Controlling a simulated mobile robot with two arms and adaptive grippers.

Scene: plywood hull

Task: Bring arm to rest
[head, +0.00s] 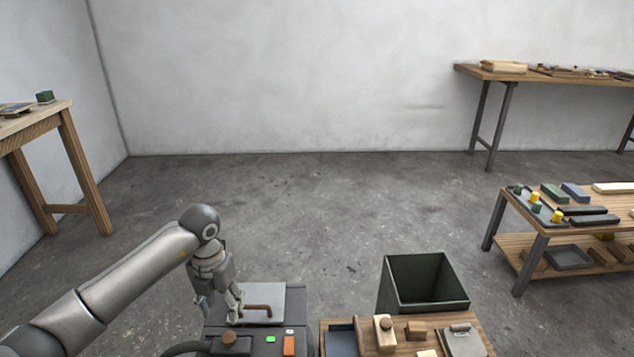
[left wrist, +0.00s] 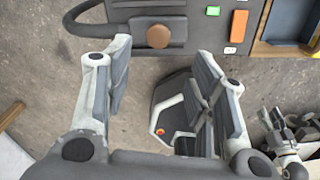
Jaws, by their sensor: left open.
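My left arm comes in from the left in the head view and bends down at the wrist. My left gripper (head: 219,308) hangs fingers down at the left side of a grey machine with a metal plate and a brown handle (head: 258,308). In the left wrist view the two fingers of my left gripper (left wrist: 166,75) stand wide apart with nothing between them. The machine's round brown knob (left wrist: 158,36) shows beyond the fingers. A gripper-like part, apparently my right gripper (left wrist: 287,140), shows at the right edge there; its jaw state is unclear.
A wooden bench (head: 463,321) with blocks and a clipboard stands right of the machine, a dark open bin (head: 425,301) behind it. A low shelf table (head: 512,241) is at right, a wooden table (head: 75,150) at left. The middle floor is clear.

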